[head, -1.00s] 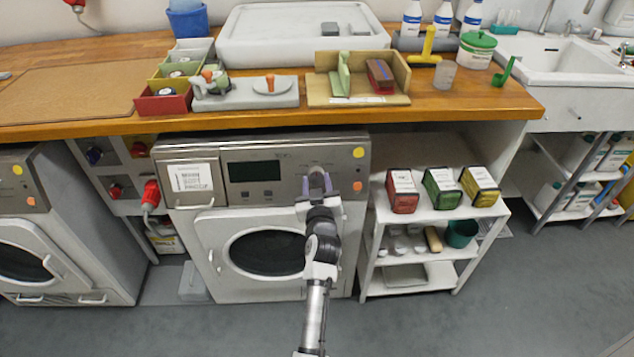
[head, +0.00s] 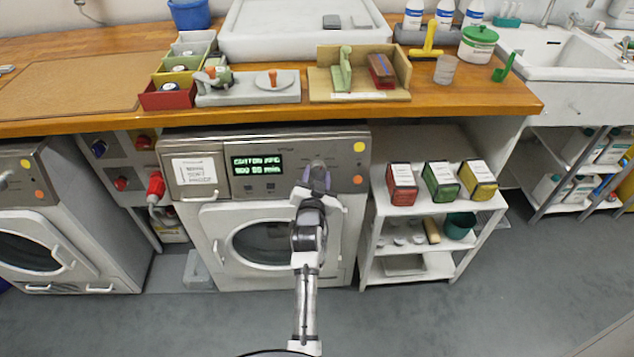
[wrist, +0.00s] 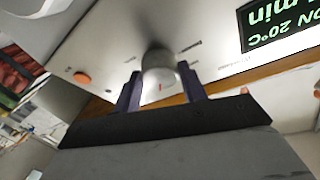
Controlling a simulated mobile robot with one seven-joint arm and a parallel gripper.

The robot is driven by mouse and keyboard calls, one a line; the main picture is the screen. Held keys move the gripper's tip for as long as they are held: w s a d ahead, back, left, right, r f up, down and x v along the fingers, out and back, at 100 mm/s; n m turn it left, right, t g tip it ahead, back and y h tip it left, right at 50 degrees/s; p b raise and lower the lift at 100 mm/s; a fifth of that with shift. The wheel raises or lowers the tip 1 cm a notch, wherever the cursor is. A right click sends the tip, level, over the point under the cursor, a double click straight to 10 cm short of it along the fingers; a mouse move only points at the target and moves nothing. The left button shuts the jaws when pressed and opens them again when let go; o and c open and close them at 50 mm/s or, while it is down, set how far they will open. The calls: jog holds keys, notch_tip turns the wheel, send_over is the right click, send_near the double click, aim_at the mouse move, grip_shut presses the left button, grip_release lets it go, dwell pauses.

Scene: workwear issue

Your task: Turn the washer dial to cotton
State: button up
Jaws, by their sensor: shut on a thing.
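The washer (head: 285,160) stands under the wooden counter, with its door shut. Its round dial (head: 318,164) is on the right part of the front panel. My gripper (head: 316,182) is shut on the dial, with one finger on each side. The display (head: 256,165) is lit with green text that appears to read COTTON on top and a time in minutes below. The wrist view shows part of that display (wrist: 280,25) upside down, with 20°C.
A white shelf (head: 462,207) with red, green and yellow boxes stands close on the right. Another washer (head: 25,225) and a panel with a red plug (head: 156,184) are on the left. The counter edge (head: 250,118) overhangs above. The grey floor in front is clear.

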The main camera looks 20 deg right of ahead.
jog(key=m+b, duration=0.1)
jog(key=b, duration=0.1)
jog(key=shift+f+m+b, duration=0.1)
jog(key=shift+m+b, duration=0.3)
jog(key=shift+m+g+h+b, duration=0.3)
jog(key=shift+m+g+b, duration=0.1)
jog(key=shift+b, duration=0.15)
jog(key=shift+r, duration=0.25)
jog(key=o, duration=1)
jog(key=shift+c, duration=0.2)
jog(key=shift+f, duration=0.1)
jog(key=shift+a, duration=0.1)
jog(key=shift+s+a, duration=0.15)
jog(key=shift+s, duration=0.2)
jog(key=b+v, duration=0.3)
jog(key=v, duration=1)
jog(key=shift+b, duration=0.3)
